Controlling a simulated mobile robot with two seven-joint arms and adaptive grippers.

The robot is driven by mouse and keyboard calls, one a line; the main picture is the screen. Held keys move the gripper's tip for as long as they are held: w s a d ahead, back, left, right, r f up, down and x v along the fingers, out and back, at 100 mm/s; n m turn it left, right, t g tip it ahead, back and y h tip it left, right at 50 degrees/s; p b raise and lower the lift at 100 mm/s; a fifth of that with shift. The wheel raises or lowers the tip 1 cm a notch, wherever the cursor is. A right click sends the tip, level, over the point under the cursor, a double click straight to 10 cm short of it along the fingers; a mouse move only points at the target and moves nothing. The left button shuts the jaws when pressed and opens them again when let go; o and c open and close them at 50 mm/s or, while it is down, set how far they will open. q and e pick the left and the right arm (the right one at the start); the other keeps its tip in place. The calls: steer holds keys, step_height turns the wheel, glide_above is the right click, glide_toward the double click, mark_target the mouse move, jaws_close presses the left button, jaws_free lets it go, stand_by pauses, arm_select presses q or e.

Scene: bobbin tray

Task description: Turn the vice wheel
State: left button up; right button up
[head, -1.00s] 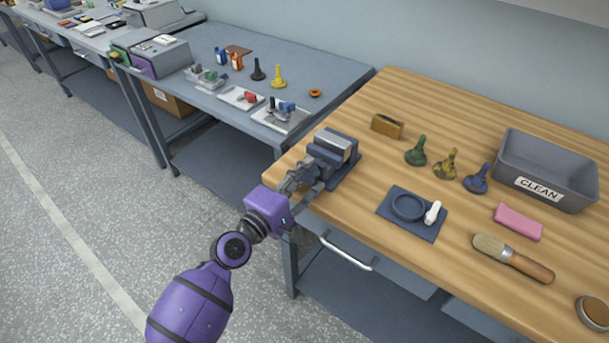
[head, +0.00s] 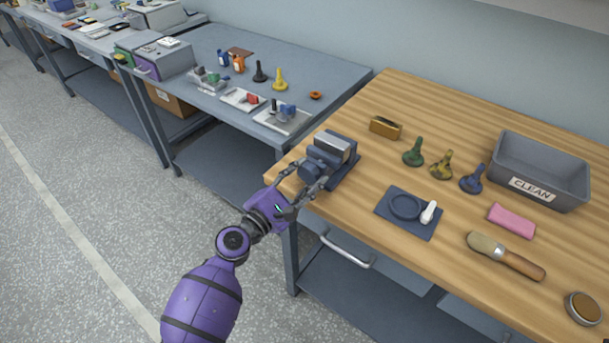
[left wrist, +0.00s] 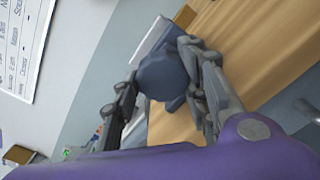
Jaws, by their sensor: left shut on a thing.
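The dark blue-grey vice (head: 336,147) stands at the left front corner of the wooden bench. Its round dark blue wheel (left wrist: 164,77) faces my left wrist camera. My left gripper (head: 306,176) reaches in from the lower left, at the front of the vice. In the left wrist view, its two fingers (left wrist: 163,90) lie on either side of the wheel, and it is shut on it. In the head view, the fingers partly hide the wheel. My right gripper is not in view.
On the wooden bench (head: 315,209) are a blue mat (head: 392,226) with a ring and white piece, a brass-coloured block (head: 386,127), several funnel-like pieces, a grey CLEAN bin (head: 540,165), a pink block (head: 511,220) and a brush (head: 505,256). A grey bench adjoins at left.

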arm_select(q)
steer(key=shift+d+r+n, duration=0.1)
steer(key=shift+r+n, duration=0.2)
steer(key=o, duration=1.1)
steer(key=shift+f, duration=0.15)
steer(key=shift+s+a, duration=0.15)
steer(key=shift+a, duration=0.05)
steer(key=v, duration=1.1)
steer(key=shift+s+a, duration=0.15)
steer(key=shift+s, duration=0.15)
